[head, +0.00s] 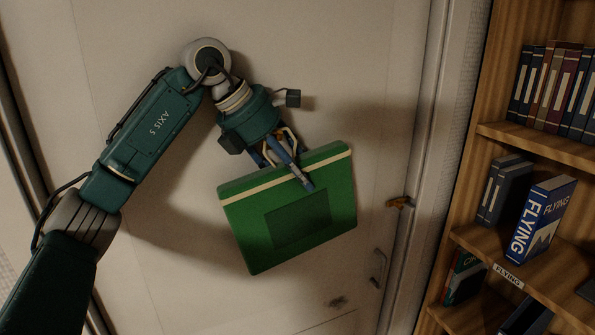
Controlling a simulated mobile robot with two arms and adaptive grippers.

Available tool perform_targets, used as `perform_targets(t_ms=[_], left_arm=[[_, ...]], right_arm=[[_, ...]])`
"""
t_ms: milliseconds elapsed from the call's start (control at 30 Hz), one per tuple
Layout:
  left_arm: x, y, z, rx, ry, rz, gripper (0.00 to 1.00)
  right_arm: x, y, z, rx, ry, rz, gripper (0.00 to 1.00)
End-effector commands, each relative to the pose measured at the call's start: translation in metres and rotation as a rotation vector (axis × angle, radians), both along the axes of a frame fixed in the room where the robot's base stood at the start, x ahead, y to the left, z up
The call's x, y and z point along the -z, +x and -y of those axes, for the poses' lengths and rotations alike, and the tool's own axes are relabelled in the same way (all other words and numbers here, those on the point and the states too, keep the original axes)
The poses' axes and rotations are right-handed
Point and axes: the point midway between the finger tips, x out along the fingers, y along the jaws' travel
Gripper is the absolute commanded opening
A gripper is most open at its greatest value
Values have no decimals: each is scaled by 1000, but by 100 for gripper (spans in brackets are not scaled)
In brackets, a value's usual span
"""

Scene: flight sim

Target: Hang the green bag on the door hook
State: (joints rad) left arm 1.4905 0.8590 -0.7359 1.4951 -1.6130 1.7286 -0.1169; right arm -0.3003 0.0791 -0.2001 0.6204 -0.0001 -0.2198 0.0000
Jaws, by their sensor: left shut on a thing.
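The green bag (240,225) is boxy, with a pale stripe along its top edge and a darker pocket panel on its front. It hangs tilted in front of the pale door (330,60). My left gripper (296,172) comes from above and is shut on the bag's top edge. A small brass-coloured fitting (399,202), perhaps the door hook, sits near the door's right edge. It is to the right of the bag and apart from it. My right gripper is not in view.
A dark door handle (377,268) is below the brass fitting. A wooden bookshelf (478,150) with several books stands at the right, including a blue book marked FLYING (541,220). The door face around the bag is clear.

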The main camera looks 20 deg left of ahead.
Motion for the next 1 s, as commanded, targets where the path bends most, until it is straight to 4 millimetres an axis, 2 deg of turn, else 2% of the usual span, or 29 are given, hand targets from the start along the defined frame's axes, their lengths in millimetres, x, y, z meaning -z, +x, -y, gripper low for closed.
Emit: perform_targets(t_ms=[467, 500, 567, 867, 1000], left_arm=[[2, 1, -3, -8, -1, -5, 0], [2, 1, -3, -8, -1, -6, 52], [2, 1, -3, -8, -1, -6, 64], [3, 0, -3, -8, 1, -8, 66], [-5, -3, -6, -10, 2, -5, 66]], right_arm=[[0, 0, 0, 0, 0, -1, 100], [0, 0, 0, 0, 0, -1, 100], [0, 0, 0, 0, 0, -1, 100], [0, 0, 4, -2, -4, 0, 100], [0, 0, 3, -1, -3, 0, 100]])
